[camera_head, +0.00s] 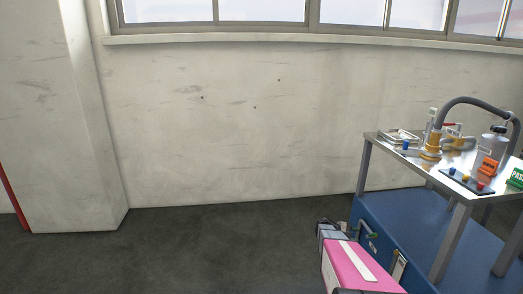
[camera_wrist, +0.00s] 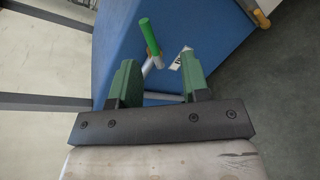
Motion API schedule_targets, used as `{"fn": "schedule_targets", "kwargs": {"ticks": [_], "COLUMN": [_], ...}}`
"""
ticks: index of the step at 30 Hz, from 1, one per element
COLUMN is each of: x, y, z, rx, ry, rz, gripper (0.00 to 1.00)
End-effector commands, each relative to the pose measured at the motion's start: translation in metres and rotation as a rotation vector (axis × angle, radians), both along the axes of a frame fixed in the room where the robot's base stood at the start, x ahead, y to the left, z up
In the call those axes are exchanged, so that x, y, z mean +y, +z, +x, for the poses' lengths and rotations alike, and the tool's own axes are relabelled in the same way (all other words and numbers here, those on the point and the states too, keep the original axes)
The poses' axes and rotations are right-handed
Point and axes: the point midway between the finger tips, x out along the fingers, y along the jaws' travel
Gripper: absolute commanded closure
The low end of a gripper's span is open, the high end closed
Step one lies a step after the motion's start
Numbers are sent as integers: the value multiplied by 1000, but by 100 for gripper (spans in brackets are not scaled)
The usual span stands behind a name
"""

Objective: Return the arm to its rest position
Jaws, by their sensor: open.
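My gripper (camera_wrist: 160,82) shows in the wrist view with its two green fingers spread apart. The jaws are open, with a clear gap between them. Beyond the fingers, a green handle (camera_wrist: 149,36) on a grey stem appears against a blue surface (camera_wrist: 210,28). A small pale tag is beside the right finger. I cannot tell how far these things are from the fingertips. In the head view, my pink arm reaches in from the bottom edge, beside the blue box. The fingers are not clear there.
Open dark floor (camera_head: 215,255) lies left, before the wall.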

Motion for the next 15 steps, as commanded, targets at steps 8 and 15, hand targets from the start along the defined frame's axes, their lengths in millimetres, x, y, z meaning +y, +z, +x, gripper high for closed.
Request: {"fn": "schedule_targets", "kwargs": {"ticks": [8,15], "x": [95,199], "y": [39,74], "z": [-65,-120], "rx": [-230,-420], "ry": [-149,-318], "rz": [365,741], "gripper": [58,58]}}
